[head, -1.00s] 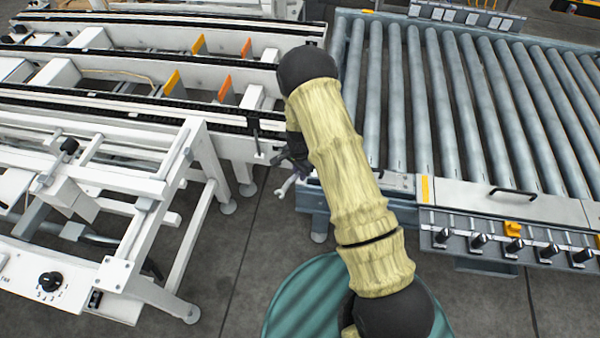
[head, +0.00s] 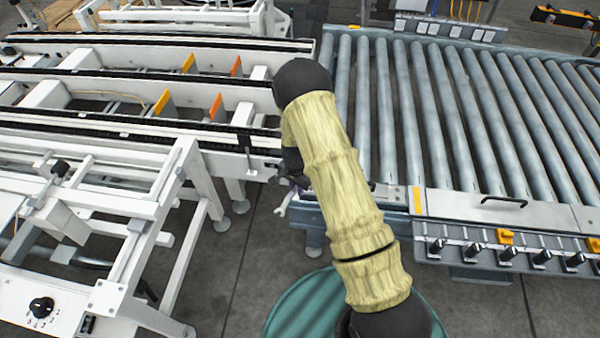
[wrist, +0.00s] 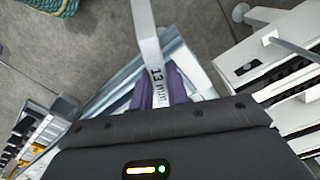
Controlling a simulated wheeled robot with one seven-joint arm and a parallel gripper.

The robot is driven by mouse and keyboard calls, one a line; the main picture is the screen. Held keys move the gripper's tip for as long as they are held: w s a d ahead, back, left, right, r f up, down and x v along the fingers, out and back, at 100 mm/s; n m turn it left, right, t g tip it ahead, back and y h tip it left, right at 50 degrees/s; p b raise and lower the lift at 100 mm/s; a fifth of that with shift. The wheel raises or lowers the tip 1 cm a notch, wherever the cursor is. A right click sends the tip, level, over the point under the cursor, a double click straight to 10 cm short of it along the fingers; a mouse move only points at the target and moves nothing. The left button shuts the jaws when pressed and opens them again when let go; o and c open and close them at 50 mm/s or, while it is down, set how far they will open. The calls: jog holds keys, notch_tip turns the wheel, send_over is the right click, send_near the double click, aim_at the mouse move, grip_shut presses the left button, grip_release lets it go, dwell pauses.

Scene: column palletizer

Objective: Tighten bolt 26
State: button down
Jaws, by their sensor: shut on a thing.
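My gripper (wrist: 158,92) is shut on a light metal wrench (wrist: 148,42) marked "13 mm"; its purple fingers press on both sides of the shaft. In the wrist view the wrench runs up and out of the top edge, so its working end is cut off. In the head view my gripper (head: 294,183) is mostly hidden behind my padded arm, and the wrench's open end (head: 283,206) shows over the floor gap between the white conveyor and the roller conveyor. I cannot make out bolt 26 or any bolt number in either view.
The white chain conveyor frame (head: 185,200) stands at left. The grey roller conveyor (head: 450,110) stands at right, with a row of black-handled fittings (head: 505,250) along its near edge. Below my arm is a round teal ribbed top (head: 300,305). Bare floor (head: 245,255) lies between the machines.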

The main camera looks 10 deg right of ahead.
jog(key=s+d+r+n, duration=0.2)
jog(key=s+d+n, duration=0.3)
jog(key=n, duration=0.4)
jog(key=shift+d+r, duration=0.2)
jog(key=shift+d, duration=0.35)
